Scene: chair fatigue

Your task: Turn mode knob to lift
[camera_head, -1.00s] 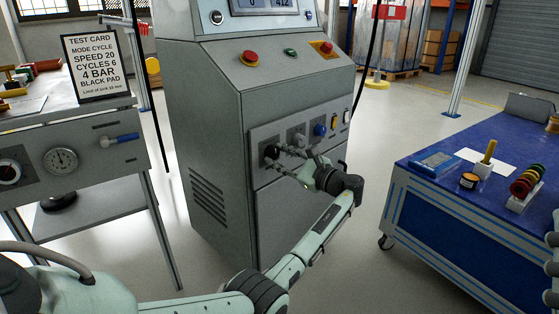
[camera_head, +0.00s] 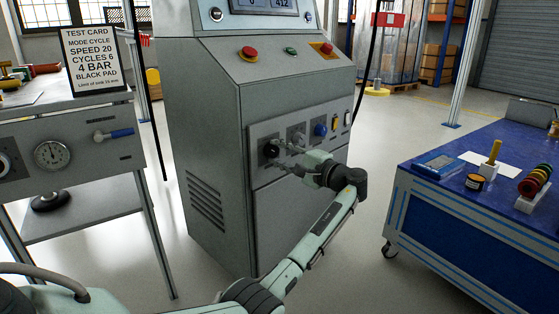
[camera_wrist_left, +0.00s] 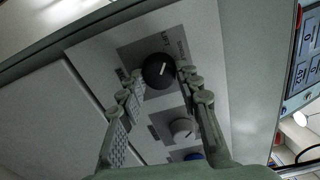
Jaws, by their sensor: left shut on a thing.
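The black mode knob (camera_head: 271,150) is on the left of the grey panel (camera_head: 256,133) on the machine's front. It shows large in the left wrist view (camera_wrist_left: 153,75), with a white pointer line and small labels that are hard to read. My left gripper (camera_head: 278,149) reaches it from the lower right. In the left wrist view, its two fingers (camera_wrist_left: 158,88) are on either side of the knob and shut on it. A grey knob (camera_wrist_left: 181,129) and a blue knob (camera_head: 320,129) are farther along the panel. My right gripper is not in view.
Above the panel, the sloping console has a red button (camera_head: 249,54), a green button (camera_head: 291,51) and another red button. A test card (camera_head: 91,61) stands on the left bench. A blue-topped cart (camera_head: 430,190) stands at right, with clear floor between it and the machine.

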